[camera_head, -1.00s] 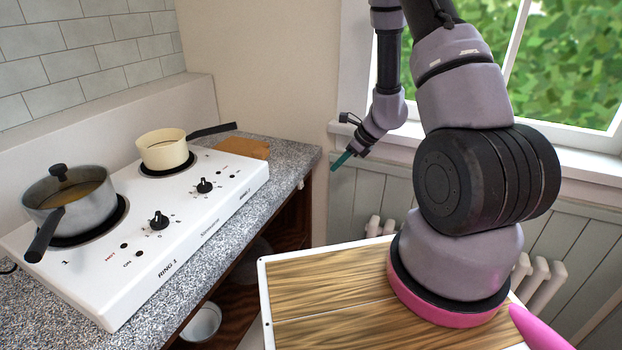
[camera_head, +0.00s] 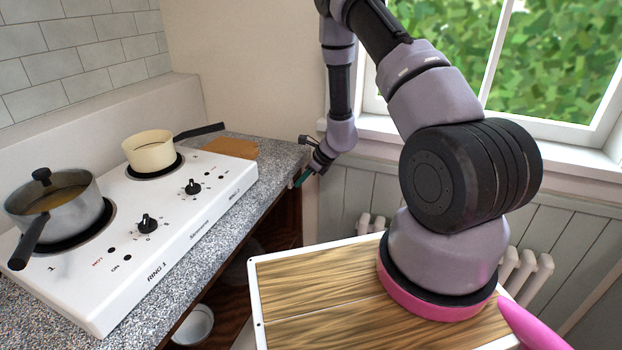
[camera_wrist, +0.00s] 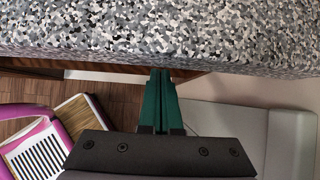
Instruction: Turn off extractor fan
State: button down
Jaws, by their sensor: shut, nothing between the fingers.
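My gripper (camera_head: 299,181) hangs beside the right end of the speckled countertop (camera_head: 283,153) in the head view, pointing down and to the left. In the wrist view its green fingers (camera_wrist: 160,76) are together and empty, with their tips close to the speckled countertop edge (camera_wrist: 160,40). I cannot tell whether they touch it. No extractor fan or fan switch shows in either view.
A white two-ring hob (camera_head: 185,225) stands on the countertop. A grey lidded pan (camera_head: 60,212) and a cream pan (camera_head: 150,152) sit on its rings. A wooden board (camera_head: 230,148) lies behind it. A window (camera_head: 550,60) is at the right.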

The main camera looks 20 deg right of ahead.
jog(key=shift+w+a, duration=0.2)
jog(key=shift+a, duration=0.1)
jog(key=shift+w+a+f+t+y, duration=0.2)
jog(key=shift+a+f+t+y, duration=0.1)
jog(key=shift+y, duration=0.3)
jog(key=shift+r, duration=0.1)
jog(key=shift+r, duration=0.85)
